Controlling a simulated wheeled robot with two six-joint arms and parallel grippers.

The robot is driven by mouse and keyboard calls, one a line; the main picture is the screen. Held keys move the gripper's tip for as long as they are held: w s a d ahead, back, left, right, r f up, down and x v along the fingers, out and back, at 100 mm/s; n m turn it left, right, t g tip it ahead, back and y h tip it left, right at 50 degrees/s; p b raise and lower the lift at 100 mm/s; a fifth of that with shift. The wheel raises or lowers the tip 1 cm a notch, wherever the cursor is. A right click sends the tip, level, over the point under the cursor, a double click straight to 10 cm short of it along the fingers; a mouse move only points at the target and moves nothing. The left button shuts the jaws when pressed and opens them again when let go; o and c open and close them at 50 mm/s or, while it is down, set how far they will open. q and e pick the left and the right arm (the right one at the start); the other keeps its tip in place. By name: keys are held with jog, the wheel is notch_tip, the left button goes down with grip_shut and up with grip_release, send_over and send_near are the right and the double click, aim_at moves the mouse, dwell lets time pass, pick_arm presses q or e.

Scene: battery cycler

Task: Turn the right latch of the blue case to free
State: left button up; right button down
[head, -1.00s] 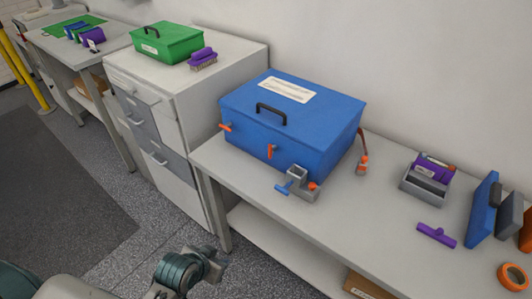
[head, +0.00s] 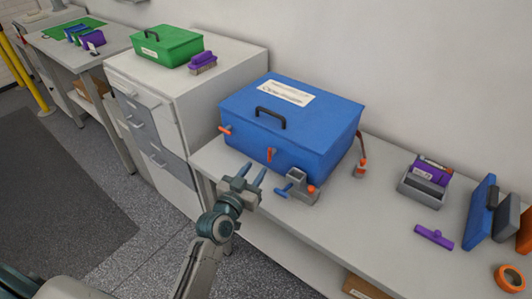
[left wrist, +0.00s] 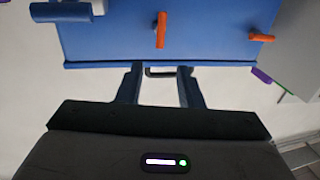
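The blue case (head: 310,125) stands shut on the bench, with a black handle (head: 270,116) and white label on its lid. Its right latch (head: 270,154) is an orange lever standing upright on the front face; it also shows in the left wrist view (left wrist: 161,30). The left latch (head: 225,129) lies roughly sideways; it also shows in the left wrist view (left wrist: 262,37). My left gripper (head: 254,171) is open and empty in front of the case, below the right latch and apart from it. Its two fingers show in the left wrist view (left wrist: 159,72). My right gripper is out of view.
A grey fixture (head: 303,188) with a blue lever (head: 283,190) stands close to the case's front, right of my left gripper. An orange-ended item (head: 361,168) is at the case's right side. A grey holder (head: 422,190) and purple tool (head: 434,237) lie farther right.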

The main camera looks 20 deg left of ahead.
aim_at(269, 151)
pick_arm(q)
jog(key=w, duration=0.2)
jog(key=w+p, duration=0.1)
jog(key=w, duration=0.2)
jog(key=w+d, duration=0.1)
jog(key=w, duration=0.2)
jog(key=shift+d, duration=0.1)
jog(key=shift+c, duration=0.2)
grip_shut()
